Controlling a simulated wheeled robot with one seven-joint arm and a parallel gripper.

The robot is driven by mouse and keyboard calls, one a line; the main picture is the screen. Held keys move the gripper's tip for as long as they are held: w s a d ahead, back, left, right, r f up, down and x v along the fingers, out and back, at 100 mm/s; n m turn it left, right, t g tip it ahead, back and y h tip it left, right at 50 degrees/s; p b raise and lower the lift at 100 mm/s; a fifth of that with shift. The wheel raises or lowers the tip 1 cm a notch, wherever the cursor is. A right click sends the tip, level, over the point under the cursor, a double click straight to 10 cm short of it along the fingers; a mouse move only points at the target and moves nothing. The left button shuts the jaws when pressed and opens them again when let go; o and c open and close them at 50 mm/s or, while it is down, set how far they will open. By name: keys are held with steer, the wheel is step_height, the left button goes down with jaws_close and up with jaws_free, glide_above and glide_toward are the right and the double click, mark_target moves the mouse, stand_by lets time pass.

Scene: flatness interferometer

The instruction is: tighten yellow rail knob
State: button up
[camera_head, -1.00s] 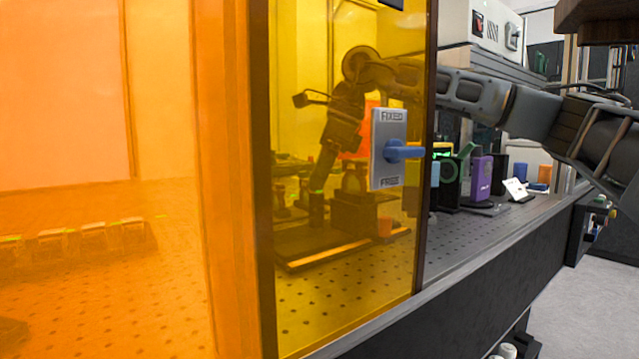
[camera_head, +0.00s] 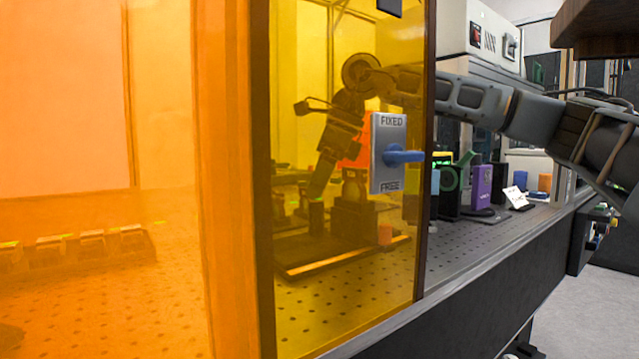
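My gripper (camera_head: 319,197) shows dimly through the amber panel, pointing down and to the left at the end of my arm. Its fingertips are over or at a small dark upright part (camera_head: 316,216) on the rail assembly. I cannot tell whether they touch it or whether the fingers are open. The rail (camera_head: 345,257) lies on the perforated table as a dark base with a bright orange-looking front edge. I cannot pick out a yellow knob; the amber tint and the gripper hide colours there.
The amber panel (camera_head: 300,120) stands between the camera and my gripper. A blue lever (camera_head: 404,156) sits on a plate marked FIXED and FREE. Beside my arm, a purple box (camera_head: 481,187) and a white card (camera_head: 515,197) stand on the bench. Bare perforated bench (camera_head: 460,250) lies in front.

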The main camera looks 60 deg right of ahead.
steer(key=shift+o, duration=0.5)
steer(key=p+v, duration=0.1)
steer(key=v, duration=0.6)
steer(key=shift+r, duration=0.3)
steer(key=shift+s, duration=0.15)
